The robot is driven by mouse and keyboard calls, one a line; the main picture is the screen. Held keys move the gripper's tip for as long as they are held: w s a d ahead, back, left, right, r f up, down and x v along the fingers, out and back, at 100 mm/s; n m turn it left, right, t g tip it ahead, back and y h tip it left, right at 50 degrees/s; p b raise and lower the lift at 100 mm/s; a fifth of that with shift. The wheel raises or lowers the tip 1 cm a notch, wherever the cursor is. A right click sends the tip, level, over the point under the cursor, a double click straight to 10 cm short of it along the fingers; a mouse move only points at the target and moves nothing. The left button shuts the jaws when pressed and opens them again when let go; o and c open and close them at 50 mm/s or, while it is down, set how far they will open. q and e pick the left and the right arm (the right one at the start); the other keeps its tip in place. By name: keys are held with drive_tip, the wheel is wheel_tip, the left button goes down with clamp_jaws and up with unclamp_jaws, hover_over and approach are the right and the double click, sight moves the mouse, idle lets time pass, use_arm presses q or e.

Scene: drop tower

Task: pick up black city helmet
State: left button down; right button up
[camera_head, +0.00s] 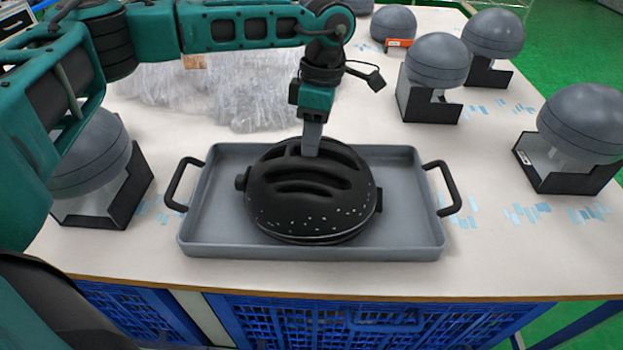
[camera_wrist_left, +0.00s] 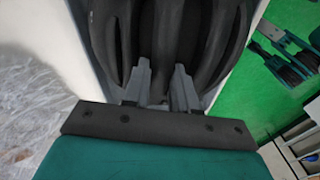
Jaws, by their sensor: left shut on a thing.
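The black city helmet (camera_head: 312,205) is a dark, vented shell with small white flecks along its lower edge. In the head view it is over the grey tray (camera_head: 212,232), between the tray's two black handles; I cannot tell whether it touches the tray floor. My left gripper (camera_head: 312,140) comes down from above onto the helmet's top, shut on it at the vents. In the left wrist view the helmet's dark ribs (camera_wrist_left: 122,35) fill the upper middle, with the left gripper's fingers (camera_wrist_left: 160,75) among them. My right gripper is out of view.
Several grey domes on black stands are around the tray, one at left (camera_head: 92,155) and others at right (camera_head: 437,62) (camera_head: 582,125). Crumpled clear plastic (camera_head: 215,95) lies behind the tray. Blue crates (camera_head: 330,322) are below the table's front edge.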

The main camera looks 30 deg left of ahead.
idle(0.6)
use_arm(q)
wheel_tip(320, 180, up, 20)
drive_tip(key=p, duration=0.2)
idle(0.7)
